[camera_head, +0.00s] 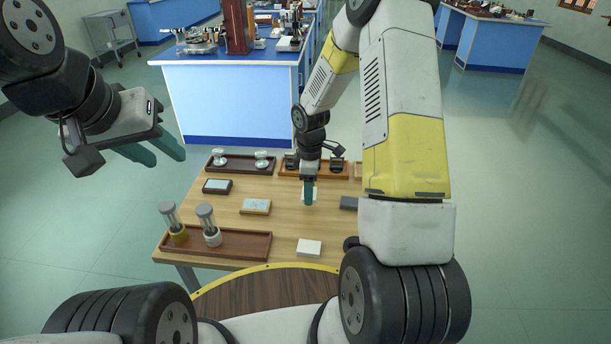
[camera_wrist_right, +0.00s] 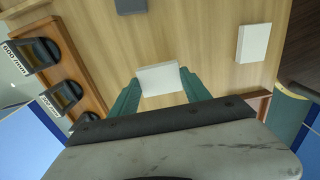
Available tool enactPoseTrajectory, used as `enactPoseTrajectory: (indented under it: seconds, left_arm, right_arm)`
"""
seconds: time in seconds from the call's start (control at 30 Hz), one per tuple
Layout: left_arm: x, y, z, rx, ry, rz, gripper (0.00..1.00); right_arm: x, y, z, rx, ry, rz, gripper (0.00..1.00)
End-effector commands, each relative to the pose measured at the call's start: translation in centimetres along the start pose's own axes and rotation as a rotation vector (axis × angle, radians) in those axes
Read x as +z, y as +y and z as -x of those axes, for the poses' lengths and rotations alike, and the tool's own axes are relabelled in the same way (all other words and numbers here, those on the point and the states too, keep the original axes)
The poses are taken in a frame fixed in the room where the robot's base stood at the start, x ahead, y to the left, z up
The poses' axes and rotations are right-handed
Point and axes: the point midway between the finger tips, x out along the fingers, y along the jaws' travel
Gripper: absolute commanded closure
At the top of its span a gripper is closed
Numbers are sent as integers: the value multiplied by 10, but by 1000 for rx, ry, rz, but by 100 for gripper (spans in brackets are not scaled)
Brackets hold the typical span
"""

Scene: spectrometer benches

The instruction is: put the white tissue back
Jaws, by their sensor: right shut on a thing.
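A white flat block (camera_wrist_right: 160,79), which looks like the white tissue, sits between the green fingers of my right gripper (camera_head: 308,196). That gripper is shut on it, pointing down over the wooden table. Whether the block touches the tabletop cannot be told. A second white block (camera_head: 309,247) lies on the table nearer to me; it also shows in the right wrist view (camera_wrist_right: 253,43). I cannot tell for certain which is the tissue. My left gripper (camera_head: 152,151) is open and empty, raised left of the table.
A brown tray (camera_head: 245,246) with two grey-topped vials stands front left. A dark tray (camera_head: 225,164) and an orange-brown rack (camera_wrist_right: 75,65) line the far edge. A dark grey block (camera_head: 349,203) lies right of my gripper; a tan block (camera_head: 256,206) and dark case (camera_head: 217,186) lie left.

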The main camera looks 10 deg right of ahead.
Motion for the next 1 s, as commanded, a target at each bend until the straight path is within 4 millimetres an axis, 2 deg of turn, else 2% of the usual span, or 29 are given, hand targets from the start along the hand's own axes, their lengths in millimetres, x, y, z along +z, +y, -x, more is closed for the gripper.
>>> enactPoseTrajectory:
  seconds: [0.33,0.53,0.9,0.93,1.0]
  left_arm:
    - [0,0,0,0,0,0,64]
    - [0,0,0,0,0,0,64]
    - [0,0,0,0,0,0,64]
    - [0,0,0,0,0,0,64]
    - [0,0,0,0,0,0,64]
  right_arm:
    - [14,28,-3,0,0,-2,83]
    - [13,25,-36,-3,-1,2,83]
    - [13,26,-40,0,0,1,83]
    - [13,26,-41,0,0,1,43]
    - [13,26,-40,1,0,1,29]
